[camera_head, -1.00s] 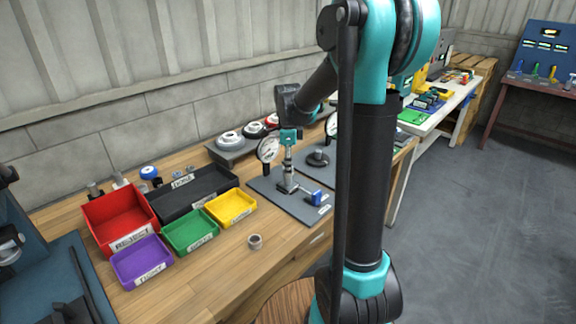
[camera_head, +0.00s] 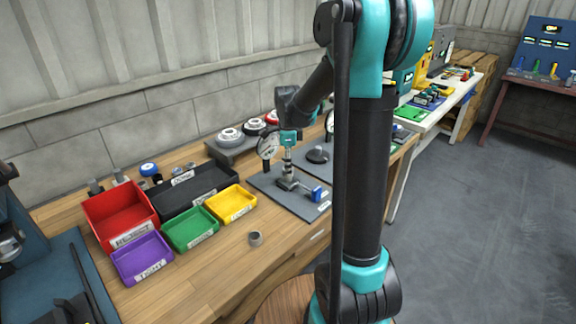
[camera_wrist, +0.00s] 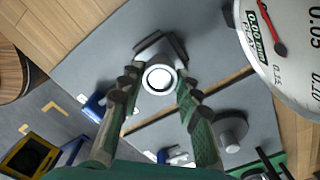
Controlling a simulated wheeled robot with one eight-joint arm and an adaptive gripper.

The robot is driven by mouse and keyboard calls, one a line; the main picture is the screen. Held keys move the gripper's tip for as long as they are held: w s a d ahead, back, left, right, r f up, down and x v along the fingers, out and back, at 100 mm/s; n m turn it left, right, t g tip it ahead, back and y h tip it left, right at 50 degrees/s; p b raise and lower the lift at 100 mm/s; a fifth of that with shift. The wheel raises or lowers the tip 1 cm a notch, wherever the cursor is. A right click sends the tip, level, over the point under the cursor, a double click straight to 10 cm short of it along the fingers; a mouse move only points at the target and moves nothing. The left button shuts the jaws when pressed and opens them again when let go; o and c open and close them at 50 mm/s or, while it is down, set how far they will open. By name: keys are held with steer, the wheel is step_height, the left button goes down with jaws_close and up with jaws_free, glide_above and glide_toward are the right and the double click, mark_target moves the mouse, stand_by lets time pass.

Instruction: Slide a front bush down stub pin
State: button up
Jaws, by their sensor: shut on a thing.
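My gripper (camera_head: 290,137) is over the grey fixture plate (camera_head: 262,186), at the top of the upright stub pin assembly (camera_head: 287,170). In the wrist view my gripper (camera_wrist: 158,84) has its two fingers on either side of a pale round bush (camera_wrist: 158,79) and is shut on it. The bush looks like a ring around a bright round centre, seen from above. It appears in line with the pin, but how far down it sits cannot be told.
A dial gauge (camera_head: 268,146) stands close to my gripper's left; its face (camera_wrist: 285,45) fills the wrist view's upper right. A blue-handled part (camera_head: 318,193) lies on the plate. Red (camera_head: 97,205), purple (camera_head: 123,265), green (camera_head: 182,239) and yellow (camera_head: 222,213) bins stand left. The front bench is mostly clear.

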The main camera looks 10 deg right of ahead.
steer(key=o, duration=1.3)
step_height(320, 180, up, 12)
